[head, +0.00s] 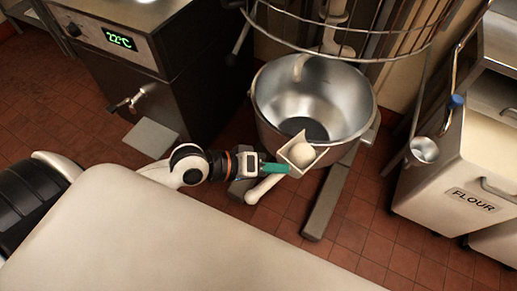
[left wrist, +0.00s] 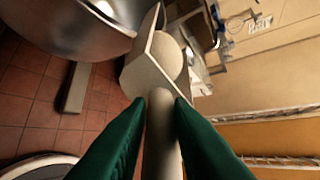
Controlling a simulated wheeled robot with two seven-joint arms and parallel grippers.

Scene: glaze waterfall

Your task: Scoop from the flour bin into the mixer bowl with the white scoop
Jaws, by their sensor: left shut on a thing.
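My left gripper (head: 275,168) is shut on the handle of the white scoop (head: 285,153). In the left wrist view its green fingers (left wrist: 160,115) close on the pale handle of the scoop (left wrist: 147,78). A rounded heap of flour (head: 301,154) lies in the scoop and also shows in the left wrist view (left wrist: 167,55). The scoop is at the near rim of the steel mixer bowl (head: 330,95), overlapping it in the head view. The bowl looks empty inside. The flour bin (head: 455,185) is a labelled white bin at the right. My right gripper is not in view.
A wire guard (head: 350,50) rings the space above the bowl. A dark machine reading 22°C (head: 119,39) stands at the left. A metal cup (head: 425,149) hangs at the flour bin's left side. Red tiled floor (head: 360,215) lies between.

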